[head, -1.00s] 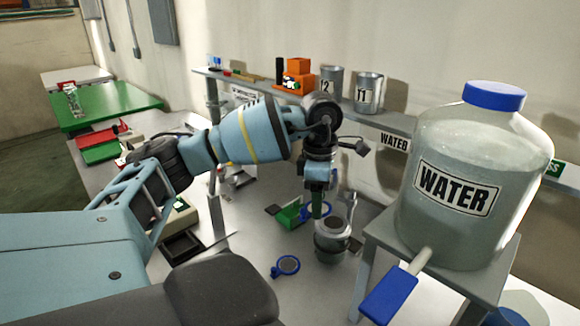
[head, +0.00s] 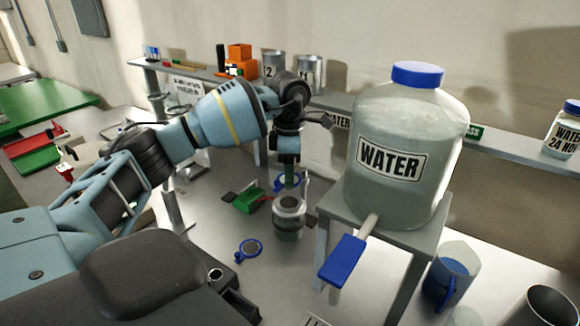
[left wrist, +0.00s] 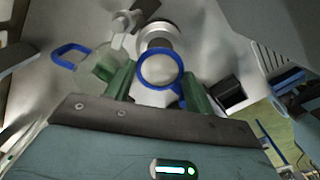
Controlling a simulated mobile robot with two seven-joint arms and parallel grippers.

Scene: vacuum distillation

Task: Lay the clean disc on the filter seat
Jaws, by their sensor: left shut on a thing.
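My left gripper (head: 290,178) points down, its green fingers shut on the handle of a blue-rimmed disc (head: 284,183). In the left wrist view the disc (left wrist: 160,68) shows as a blue ring with a pale middle, its handle between the fingers (left wrist: 158,88). The filter seat appears to be the top of a round metal vessel (head: 289,204), just below and in front of the gripper. The held disc is apart from it. Another blue-rimmed disc (head: 249,249), with a dark middle, lies on the table. My right gripper is not in view.
A big WATER bottle (head: 405,150) on a metal stand (head: 400,239) is close on the right, its blue tap (head: 342,261) jutting forward. A jug (head: 453,275) stands right. The shelf (head: 335,101) runs behind.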

